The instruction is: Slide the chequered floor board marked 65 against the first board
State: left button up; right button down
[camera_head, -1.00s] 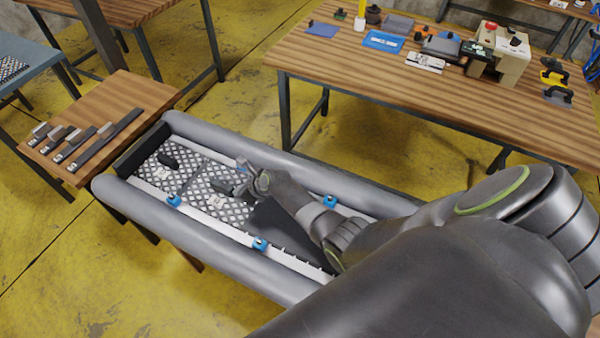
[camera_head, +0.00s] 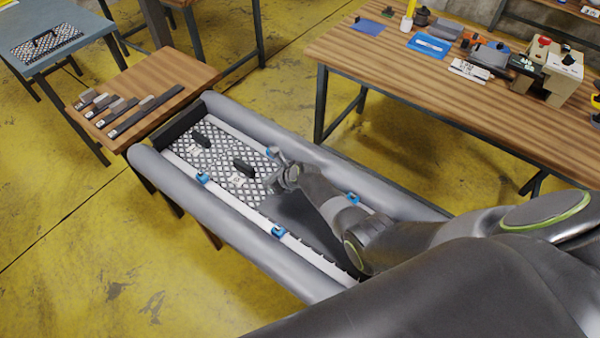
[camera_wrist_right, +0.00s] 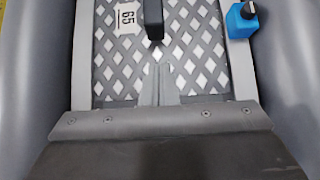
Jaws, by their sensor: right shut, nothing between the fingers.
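The chequered board marked 65 (camera_head: 226,190) lies flat in the boat between its grey tubes, with a black handle (camera_head: 244,167) on top. Its 65 label and handle also show in the right wrist view (camera_wrist_right: 110,62). The first chequered board (camera_head: 190,155), with its own black handle, lies beyond it toward the boat's dark end board. The two boards look edge to edge in the head view, with no clear gap visible. My right gripper (camera_head: 276,155) is shut and empty over the near end of board 65, its fingers (camera_wrist_right: 162,85) short of the handle. My left gripper is out of view.
Blue clips (camera_head: 202,178) sit along the boat's side rails, one close to my right gripper (camera_wrist_right: 240,20). A wooden side table (camera_head: 165,75) holds several dark bars. A large workbench (camera_head: 420,90) with tools stands right. Another chequered board (camera_head: 45,43) lies on a grey table.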

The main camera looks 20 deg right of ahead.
jog(key=p+v, duration=0.1)
jog(key=v, duration=0.4)
jog(key=shift+w+d+p, duration=0.1)
jog(key=shift+w+p, duration=0.05)
jog(key=shift+p, duration=0.2)
jog(key=shift+s+r, duration=0.2)
jog(key=shift+r, duration=0.1)
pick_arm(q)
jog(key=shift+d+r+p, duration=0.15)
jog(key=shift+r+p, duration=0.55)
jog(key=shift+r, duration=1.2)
pick_arm(e)
jog(key=shift+v, duration=2.25)
jog(key=shift+s+d+f, duration=0.1)
